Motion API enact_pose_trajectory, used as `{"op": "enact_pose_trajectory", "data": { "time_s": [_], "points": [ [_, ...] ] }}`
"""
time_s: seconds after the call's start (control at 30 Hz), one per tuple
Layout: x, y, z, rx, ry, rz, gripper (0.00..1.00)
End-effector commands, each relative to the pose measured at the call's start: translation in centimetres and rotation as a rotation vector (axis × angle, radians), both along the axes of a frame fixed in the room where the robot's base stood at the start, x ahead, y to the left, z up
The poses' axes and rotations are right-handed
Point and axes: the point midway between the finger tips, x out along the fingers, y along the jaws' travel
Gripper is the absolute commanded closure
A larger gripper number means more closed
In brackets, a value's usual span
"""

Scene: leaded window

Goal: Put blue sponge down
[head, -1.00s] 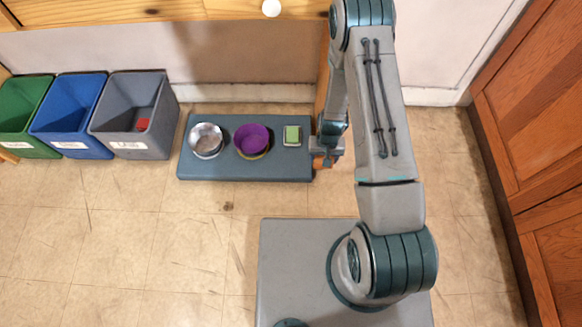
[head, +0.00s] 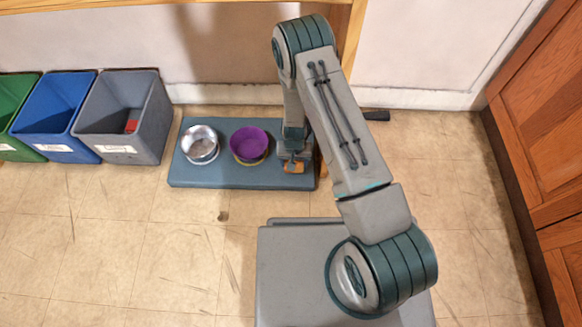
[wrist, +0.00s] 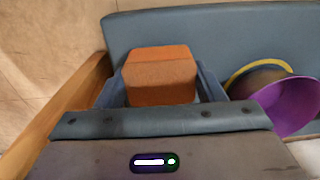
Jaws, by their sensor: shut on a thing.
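My gripper (head: 292,160) is shut on an orange, sponge-like block (wrist: 160,77); no blue sponge shows. In the wrist view the block sits between the two blue-grey fingers (wrist: 162,92). In the head view a bit of the orange block (head: 293,168) shows below my gripper, over the right end of the low blue-grey bench (head: 215,178). I cannot tell whether the block touches the bench. A green sponge seen there earlier is hidden now.
On the bench stand a metal bowl (head: 201,146) and a purple bowl (head: 249,144), left of my gripper. Grey (head: 123,118), blue (head: 56,115) and green (head: 12,115) bins stand further left. A wooden post (wrist: 62,110) rises close beside my gripper.

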Motion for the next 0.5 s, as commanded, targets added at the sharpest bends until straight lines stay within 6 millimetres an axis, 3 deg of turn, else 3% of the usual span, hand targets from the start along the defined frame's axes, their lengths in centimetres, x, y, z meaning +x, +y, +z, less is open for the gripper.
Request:
{"op": "enact_pose_trajectory", "data": {
  "time_s": [0.17, 0.37, 0.5],
  "points": [
    [-0.1, 0.5, -1.2, -0.001, 0.001, 0.006, 0.59],
    [-0.2, 0.8, -3.9, 0.000, 0.001, 0.012, 0.59],
    [-0.1, 0.8, -4.2, 0.000, 0.000, 0.012, 0.59]
  ]
}}
